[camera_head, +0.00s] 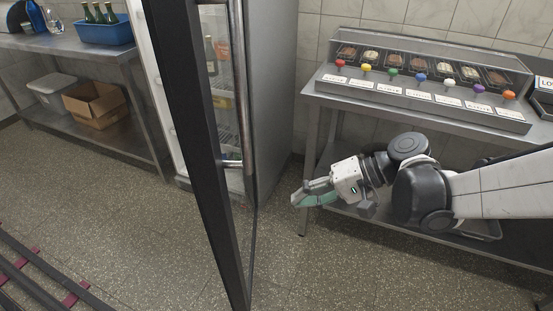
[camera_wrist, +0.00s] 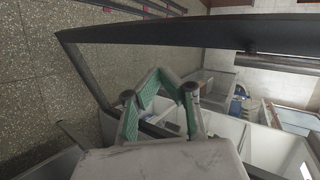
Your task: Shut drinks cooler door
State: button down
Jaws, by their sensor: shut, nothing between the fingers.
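The drinks cooler (camera_head: 272,90) stands at the back centre, its grey side facing right. Its door (camera_head: 200,140), a dark frame around glass, stands wide open towards the camera. Bottles and shelves show through the glass. My gripper (camera_head: 294,201), with green finger pads, is to the right of the door, apart from it in this view, and low beside the cooler's front. It is shut and empty. In the wrist view the gripper (camera_wrist: 168,82) points towards the glass, with the dark door frame (camera_wrist: 200,34) across the top. Whether it touches the glass cannot be told.
A steel table (camera_head: 315,100) with a display case and coloured knobs (camera_head: 420,74) stands right, above my gripper. A steel bench (camera_head: 60,46) on the left holds a blue crate (camera_head: 104,32), with a cardboard box (camera_head: 95,104) below.

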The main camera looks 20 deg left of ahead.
jog(key=a+f, duration=0.1)
jog(key=a, duration=0.1)
jog(key=b, duration=0.3)
send_near(231, 218)
notch_tip(231, 218, down, 4)
jog(key=a, duration=0.2)
jog(key=shift+s+a+r+g+b, duration=0.1)
jog(key=shift+s+a+g+b, duration=0.1)
jog(key=shift+s+a, duration=0.3)
jog(key=shift+s+a+r+g+b, duration=0.1)
jog(key=shift+s+a+b, duration=0.15)
jog(key=shift+a, duration=0.35)
jog(key=shift+s+a, duration=0.2)
jog(key=shift+a, duration=0.5)
